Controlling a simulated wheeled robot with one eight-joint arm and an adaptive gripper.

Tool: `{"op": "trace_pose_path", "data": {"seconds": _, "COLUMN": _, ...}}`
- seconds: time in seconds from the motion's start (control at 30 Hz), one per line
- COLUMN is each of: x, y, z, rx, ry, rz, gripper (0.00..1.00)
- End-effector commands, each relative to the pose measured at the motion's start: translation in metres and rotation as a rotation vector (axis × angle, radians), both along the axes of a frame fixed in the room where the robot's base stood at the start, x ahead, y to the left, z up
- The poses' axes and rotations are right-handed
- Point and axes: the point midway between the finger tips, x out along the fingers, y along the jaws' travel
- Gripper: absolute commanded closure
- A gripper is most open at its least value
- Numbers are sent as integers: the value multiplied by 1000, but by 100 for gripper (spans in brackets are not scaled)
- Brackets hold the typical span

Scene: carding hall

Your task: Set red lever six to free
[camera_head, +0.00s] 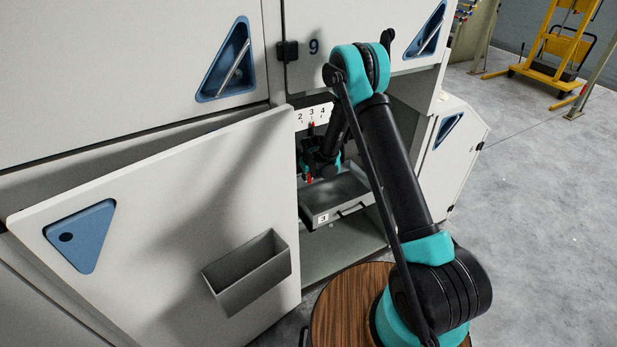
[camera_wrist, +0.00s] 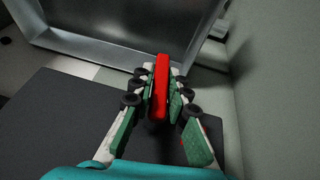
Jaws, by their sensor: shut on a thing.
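My gripper (camera_wrist: 160,100) is shut on a red lever (camera_wrist: 161,72), which stands between its two green-padded fingers in the wrist view. In the head view my gripper (camera_head: 312,172) is inside the open cabinet, below a white number strip (camera_head: 312,115) showing 2, 3 and 4. A small red piece (camera_head: 309,180) shows at the gripper there. My arm hides the rest of the strip, so the number six cannot be seen. The lever's setting cannot be read.
A grey tray (camera_head: 318,217) marked 3 sits under my gripper in the cabinet. The open door (camera_head: 170,215) with a grey bin (camera_head: 248,276) stands at the left. A side wall (camera_wrist: 275,80) is close on the right in the wrist view. Open floor (camera_head: 540,200) lies at the right.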

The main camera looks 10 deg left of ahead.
Motion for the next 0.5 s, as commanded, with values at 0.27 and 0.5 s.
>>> {"op": "trace_pose_path", "data": {"seconds": 0.27, "x": 0, "y": 0, "z": 0, "rx": 3, "ry": 2, "rz": 0, "gripper": 100}}
{"op": "trace_pose_path", "data": {"seconds": 0.5, "x": -1, "y": 1, "z": -1, "rx": 88, "ry": 60, "rz": -2, "gripper": 100}}
